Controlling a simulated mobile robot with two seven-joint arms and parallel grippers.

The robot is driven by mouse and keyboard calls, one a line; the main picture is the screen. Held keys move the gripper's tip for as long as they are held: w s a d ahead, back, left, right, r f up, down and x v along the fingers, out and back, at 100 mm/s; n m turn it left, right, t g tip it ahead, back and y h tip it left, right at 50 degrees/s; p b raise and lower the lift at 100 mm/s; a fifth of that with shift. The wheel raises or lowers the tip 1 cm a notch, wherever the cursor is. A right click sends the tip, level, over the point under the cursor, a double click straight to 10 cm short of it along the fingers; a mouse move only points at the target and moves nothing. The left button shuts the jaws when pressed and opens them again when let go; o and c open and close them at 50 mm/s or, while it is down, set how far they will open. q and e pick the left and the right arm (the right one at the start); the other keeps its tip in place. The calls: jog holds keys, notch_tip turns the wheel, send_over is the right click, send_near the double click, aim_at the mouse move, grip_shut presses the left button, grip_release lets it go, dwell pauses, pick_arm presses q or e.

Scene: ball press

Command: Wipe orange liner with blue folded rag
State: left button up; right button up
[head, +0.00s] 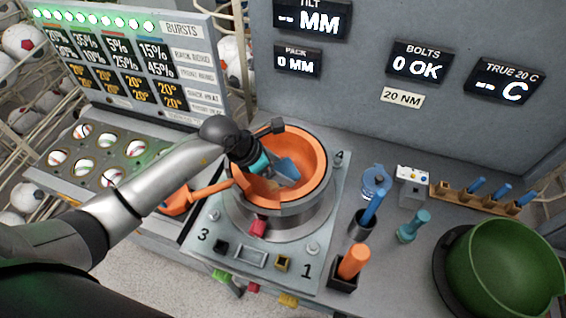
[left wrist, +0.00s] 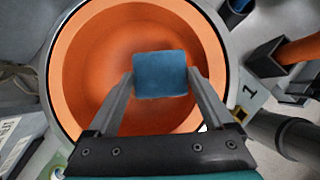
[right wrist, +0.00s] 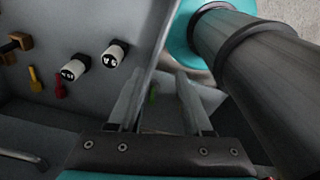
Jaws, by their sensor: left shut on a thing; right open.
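The orange liner (head: 308,152) is a round bowl set in a grey metal ring on the press plate. It fills much of the left wrist view (left wrist: 85,75). The blue folded rag (head: 287,170) is inside the liner's opening in the head view. My left gripper (left wrist: 160,82) is shut on the rag (left wrist: 160,75), which sits between its fingertips over the liner's inside. I cannot tell whether the rag touches the liner surface. My right gripper (right wrist: 158,85) is open and empty, away from the liner, near a grey surface.
An orange-handled tool (head: 180,200) lies left of the liner. A blue-handled tool (head: 372,210), an orange-handled one (head: 354,262) and a teal piece (head: 413,226) stand at right. A green bowl (head: 505,265) is at far right. A rack (head: 95,165) holds several balls at left.

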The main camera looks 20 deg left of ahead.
pick_arm(q)
jog(key=shift+f, duration=0.55)
jog(key=shift+f+b, duration=2)
jog(key=shift+f, duration=0.4)
pick_arm(e)
jog(key=shift+d+f, duration=0.2)
jog(key=shift+f, duration=0.85)
jog(key=shift+d+f, duration=0.15)
jog(key=shift+f, duration=0.85)
pick_arm(q)
jog(key=shift+f+b, duration=0.35)
jog(key=shift+f, duration=0.05)
pick_arm(e)
jog(key=shift+w+f, duration=0.1)
jog(key=shift+f, duration=0.25)
